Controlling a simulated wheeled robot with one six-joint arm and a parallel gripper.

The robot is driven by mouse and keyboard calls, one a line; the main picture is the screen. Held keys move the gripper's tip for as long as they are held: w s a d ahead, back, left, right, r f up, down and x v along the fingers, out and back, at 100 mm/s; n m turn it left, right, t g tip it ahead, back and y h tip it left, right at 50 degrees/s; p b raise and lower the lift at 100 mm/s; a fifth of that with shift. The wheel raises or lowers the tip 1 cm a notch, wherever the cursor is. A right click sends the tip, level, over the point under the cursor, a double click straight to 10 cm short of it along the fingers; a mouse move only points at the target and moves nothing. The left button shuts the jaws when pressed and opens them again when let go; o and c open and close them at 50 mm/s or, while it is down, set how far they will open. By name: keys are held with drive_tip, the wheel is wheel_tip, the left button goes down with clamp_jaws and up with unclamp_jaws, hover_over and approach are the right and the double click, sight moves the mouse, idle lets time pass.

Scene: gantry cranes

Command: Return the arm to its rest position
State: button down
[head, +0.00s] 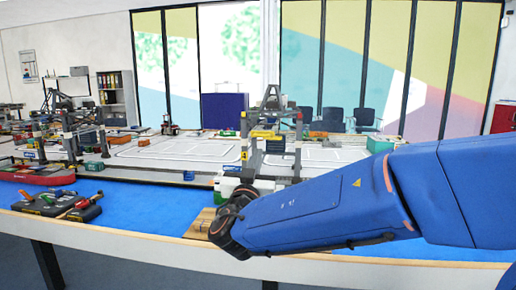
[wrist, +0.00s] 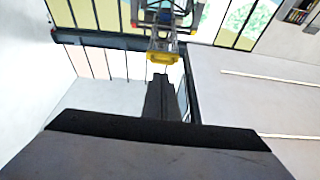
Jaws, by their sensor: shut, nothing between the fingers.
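My blue arm (head: 310,215) reaches in from the right edge of the head view, over the front of the table, and ends in a dark wrist joint near the middle. The gripper's fingers cannot be made out there. In the wrist view my gripper (wrist: 161,80) shows as dark fingers closed together, with nothing between them. Its tip appears just below a yellow part (wrist: 162,57) of a gantry crane (wrist: 165,18). I cannot tell how far apart they are.
The table has a blue front strip (head: 130,213) and a pale edge. A gantry crane (head: 247,150) stands just behind my wrist. Another crane (head: 70,135) and a red boat (head: 35,174) are at left. Dark blocks with coloured handles (head: 60,204) lie at front left.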

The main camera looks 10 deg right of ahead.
drive_tip(key=shift+s+f, duration=0.1)
drive_tip(key=shift+f, duration=0.1)
drive_tip(key=s+d+f+g+h, duration=0.1)
drive_tip(key=s+d+f+g, duration=0.3)
drive_tip(key=d, duration=0.4)
drive_tip(key=s+d+f+g+h, duration=0.1)
drive_tip(key=s+d+f+g, duration=0.35)
drive_tip(key=d, duration=0.35)
drive_tip(key=s+d+f+g+h, duration=0.2)
drive_tip(key=s+d+f+g, duration=0.25)
drive_tip(key=d, duration=0.35)
drive_tip(key=s+d+f+g+y, duration=0.2)
drive_tip(key=s+f+g+y, duration=0.15)
drive_tip(key=s+f, duration=0.6)
drive_tip(key=s+a+f+n+y, duration=0.4)
drive_tip(key=s+a+y, duration=0.3)
drive_tip(key=s+a, duration=0.1)
drive_tip(key=shift+s+a+f+y, duration=0.15)
drive_tip(key=shift+s+a+y, duration=0.1)
drive_tip(key=shift+s+y, duration=0.15)
